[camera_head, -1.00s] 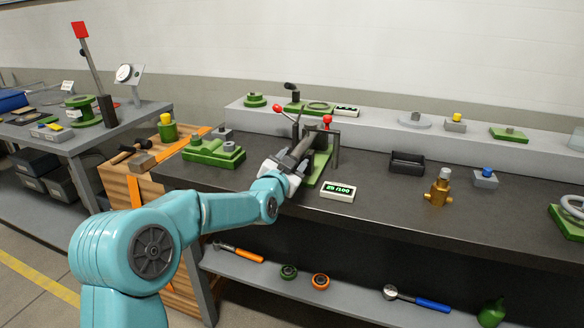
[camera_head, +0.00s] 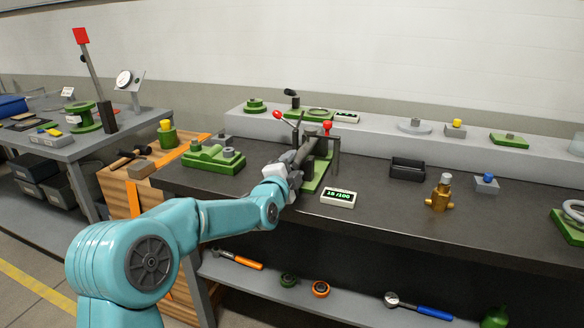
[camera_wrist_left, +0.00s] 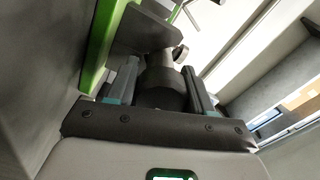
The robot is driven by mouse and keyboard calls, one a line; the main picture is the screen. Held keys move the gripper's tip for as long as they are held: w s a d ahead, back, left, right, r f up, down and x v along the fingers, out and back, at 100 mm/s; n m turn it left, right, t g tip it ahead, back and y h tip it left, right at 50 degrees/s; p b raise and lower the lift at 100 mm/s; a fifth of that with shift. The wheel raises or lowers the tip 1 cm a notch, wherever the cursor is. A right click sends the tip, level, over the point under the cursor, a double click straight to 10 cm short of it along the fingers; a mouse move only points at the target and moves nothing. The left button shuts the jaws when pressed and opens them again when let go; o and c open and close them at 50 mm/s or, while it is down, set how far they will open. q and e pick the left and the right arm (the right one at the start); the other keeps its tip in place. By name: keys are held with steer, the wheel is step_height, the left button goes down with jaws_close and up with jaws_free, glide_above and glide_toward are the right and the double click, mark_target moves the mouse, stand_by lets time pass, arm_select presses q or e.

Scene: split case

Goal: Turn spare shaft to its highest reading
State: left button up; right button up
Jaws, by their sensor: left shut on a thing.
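The spare shaft (camera_head: 308,147) looks like a dark grey bar on a green fixture (camera_head: 316,176) on the bench; I see no label naming it. My left gripper (camera_head: 294,163) reaches it from the front left. In the left wrist view its two fingers (camera_wrist_left: 162,88) are shut on a dark round end of the shaft (camera_wrist_left: 158,72). The far part of the shaft is partly hidden by the fixture. A small display (camera_head: 338,198) in front of the fixture reads 18 /100 in green. My right gripper is not in view.
Red-knobbed levers (camera_head: 277,114) stand close by the shaft. A green block (camera_head: 214,158) lies left, a black tray (camera_head: 407,168) and a brass fitting (camera_head: 438,196) right. A raised grey shelf (camera_head: 380,132) runs behind. The bench between display and brass fitting is clear.

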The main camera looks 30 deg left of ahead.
arm_select(q)
steer(key=shift+d+r+m, duration=0.15)
steer(key=shift+r+m, duration=0.2)
steer(key=shift+m, duration=0.15)
steer(key=o, duration=0.8)
steer(key=shift+o, duration=1)
steer(key=shift+d, duration=0.15)
steer(key=shift+f, duration=0.2)
steer(key=v, duration=1.6)
steer(key=shift+s, duration=0.2)
